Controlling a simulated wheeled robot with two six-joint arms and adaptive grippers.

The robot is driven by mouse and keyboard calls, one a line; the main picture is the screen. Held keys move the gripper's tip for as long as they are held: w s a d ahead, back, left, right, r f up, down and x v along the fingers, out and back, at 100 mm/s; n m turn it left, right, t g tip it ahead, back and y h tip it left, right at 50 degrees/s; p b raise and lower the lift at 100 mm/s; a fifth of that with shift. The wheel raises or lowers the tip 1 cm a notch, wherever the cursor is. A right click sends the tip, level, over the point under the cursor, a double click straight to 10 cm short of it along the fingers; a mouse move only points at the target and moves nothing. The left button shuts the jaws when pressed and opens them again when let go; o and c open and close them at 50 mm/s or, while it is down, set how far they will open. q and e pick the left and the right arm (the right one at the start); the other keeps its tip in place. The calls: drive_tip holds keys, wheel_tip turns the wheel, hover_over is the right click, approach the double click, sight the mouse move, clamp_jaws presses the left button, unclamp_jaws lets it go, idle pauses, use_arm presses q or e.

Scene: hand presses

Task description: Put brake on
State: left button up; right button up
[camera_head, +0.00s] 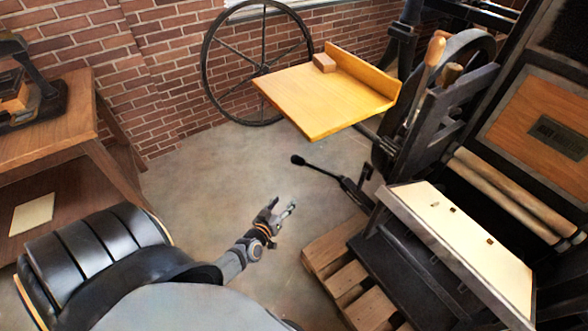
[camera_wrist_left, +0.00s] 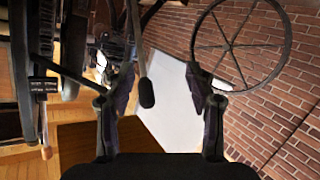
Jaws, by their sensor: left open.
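A black lever with a rounded knob (camera_head: 298,160), which looks like the brake, sticks out from the press's lower side towards the left. In the left wrist view its dark knob (camera_wrist_left: 146,93) hangs in line with the space between my fingers, nearer the left finger. My left gripper (camera_head: 281,205) is open and empty, in front of and below the knob in the head view, apart from it. Its two fingers (camera_wrist_left: 162,70) are spread in the left wrist view. The lever's far end meets dark press parts. My right gripper is not in view.
The dark press with a pale board (camera_head: 460,240) fills the right side, above a wooden pallet (camera_head: 345,275). A yellow wooden shelf (camera_head: 325,98) juts out above the lever. A large spoked wheel (camera_head: 207,75) stands by the brick wall. A wooden table (camera_head: 75,130) is left. Floor between is clear.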

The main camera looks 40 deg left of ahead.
sight(296, 160)
use_arm(q)
wheel_tip(296, 160, up, 8)
drive_tip(key=w+r+n+t+y+b, duration=0.1)
drive_tip(key=w+n+t, duration=0.2)
drive_tip(key=w+a, duration=0.1)
drive_tip(key=w, duration=0.2)
drive_tip(key=w+a+b, duration=0.1)
drive_tip(key=w, duration=0.2)
drive_tip(key=w+a+b, duration=0.1)
drive_tip(key=w, duration=0.2)
drive_tip(key=shift+f, duration=0.2)
drive_tip(key=shift+w+a, duration=0.1)
drive_tip(key=shift+w, duration=0.35)
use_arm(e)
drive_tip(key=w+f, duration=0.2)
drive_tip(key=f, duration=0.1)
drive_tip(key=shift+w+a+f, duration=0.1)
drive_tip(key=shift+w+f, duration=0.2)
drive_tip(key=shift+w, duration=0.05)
use_arm(q)
clamp_jaws()
